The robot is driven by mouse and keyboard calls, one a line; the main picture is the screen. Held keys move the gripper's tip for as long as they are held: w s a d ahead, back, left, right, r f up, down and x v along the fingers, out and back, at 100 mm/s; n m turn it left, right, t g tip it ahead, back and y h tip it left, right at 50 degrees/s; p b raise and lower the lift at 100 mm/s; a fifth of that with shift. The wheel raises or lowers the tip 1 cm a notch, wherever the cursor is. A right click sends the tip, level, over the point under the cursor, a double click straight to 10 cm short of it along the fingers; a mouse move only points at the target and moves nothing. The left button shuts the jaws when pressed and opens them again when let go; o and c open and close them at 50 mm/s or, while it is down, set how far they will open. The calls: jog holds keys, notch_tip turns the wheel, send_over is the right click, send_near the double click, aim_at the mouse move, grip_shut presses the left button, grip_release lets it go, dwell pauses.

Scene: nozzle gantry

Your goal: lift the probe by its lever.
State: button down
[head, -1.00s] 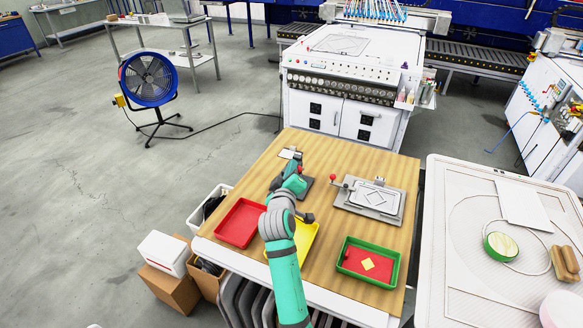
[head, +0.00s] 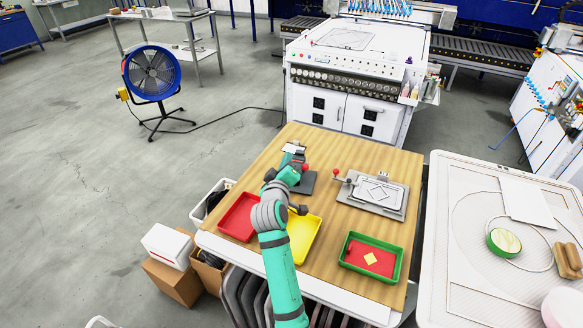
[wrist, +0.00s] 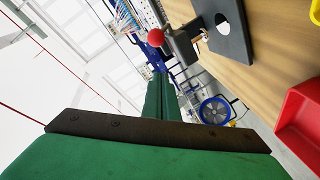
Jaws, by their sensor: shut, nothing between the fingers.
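The probe stand has a dark grey base plate (head: 304,184) at the back of the wooden table. Its lever ends in a red ball knob (head: 306,168), which shows just right of my gripper (head: 296,168). In the wrist view the red knob (wrist: 155,37) sits on a dark block beside the plate with a round hole (wrist: 235,25). My green fingers (wrist: 160,76) are closed together with nothing between them. Their tips appear close to the knob, just below it in the picture; I cannot tell whether they touch it. My gripper hides part of the probe in the head view.
A clamp fixture (head: 373,197) with its own red knob stands to the right. Red (head: 231,216), yellow (head: 296,246) and green (head: 399,262) trays lie nearer the front. A small grey device (head: 293,148) is behind the probe. Bare wood lies between the trays.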

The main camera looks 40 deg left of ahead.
jog(key=f+v, duration=0.1)
jog(key=v, duration=0.9)
jog(key=shift+s+a+f, duration=0.1)
jog(key=shift+a, duration=0.1)
